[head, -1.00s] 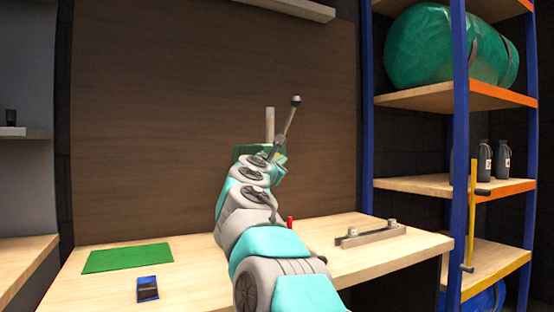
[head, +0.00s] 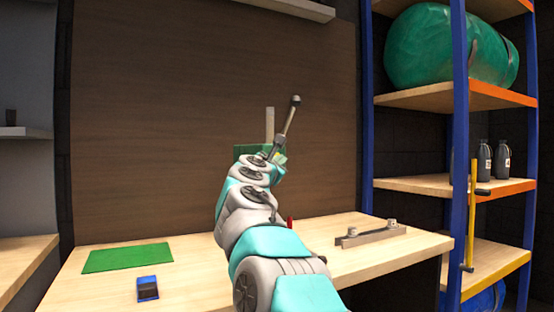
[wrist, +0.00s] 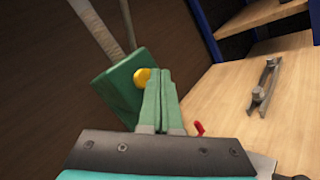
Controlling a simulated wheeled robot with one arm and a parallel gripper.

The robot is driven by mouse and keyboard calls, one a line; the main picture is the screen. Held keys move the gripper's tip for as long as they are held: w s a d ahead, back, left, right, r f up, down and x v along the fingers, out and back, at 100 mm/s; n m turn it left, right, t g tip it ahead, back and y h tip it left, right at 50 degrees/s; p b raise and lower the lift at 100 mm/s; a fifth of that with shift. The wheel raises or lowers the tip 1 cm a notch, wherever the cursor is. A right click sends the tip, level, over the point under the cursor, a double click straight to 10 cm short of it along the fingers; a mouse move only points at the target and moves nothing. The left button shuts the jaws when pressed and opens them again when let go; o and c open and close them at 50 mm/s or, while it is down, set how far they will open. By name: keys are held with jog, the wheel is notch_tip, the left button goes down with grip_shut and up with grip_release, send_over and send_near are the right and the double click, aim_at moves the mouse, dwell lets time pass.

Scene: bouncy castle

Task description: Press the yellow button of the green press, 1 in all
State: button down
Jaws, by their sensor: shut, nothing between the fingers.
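The green press (wrist: 115,88) stands at the back of the workbench, with a grey post and a lever rising from it. In the head view the press (head: 241,151) is mostly hidden behind my arm. Its yellow button (wrist: 142,77) shows on its side in the wrist view, just left of my fingertips. My gripper (wrist: 160,75) is shut and empty, its green fingers side by side. The fingertips look very close to the button; I cannot tell whether they touch it.
On the workbench (head: 195,285) lie a green mat (head: 127,257), a small blue-black box (head: 147,288) and a metal bar with knobs (head: 370,236). A small red thing (wrist: 198,128) is near my gripper. A blue-posted shelf rack (head: 461,150) stands right.

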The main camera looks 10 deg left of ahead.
jog(key=shift+w+r, duration=0.1)
jog(key=shift+w, duration=0.05)
dwell(0.3)
jog(key=shift+w+a+p, duration=0.2)
jog(key=shift+a+p, duration=0.1)
jog(key=shift+p, duration=0.2)
jog(key=shift+w+a+p, duration=0.3)
jog(key=shift+w+p, duration=0.2)
jog(key=shift+p, duration=0.05)
dwell(0.6)
dwell(0.4)
jog(key=shift+s+d+b, duration=0.55)
jog(key=shift+s+b, duration=0.2)
jog(key=shift+s, duration=0.1)
jog(key=s+d+b, duration=0.1)
jog(key=s, duration=0.1)
jog(key=s+d+b, duration=0.1)
jog(key=s, duration=0.1)
jog(key=shift+d+b, duration=0.3)
jog(key=shift+d, duration=0.1)
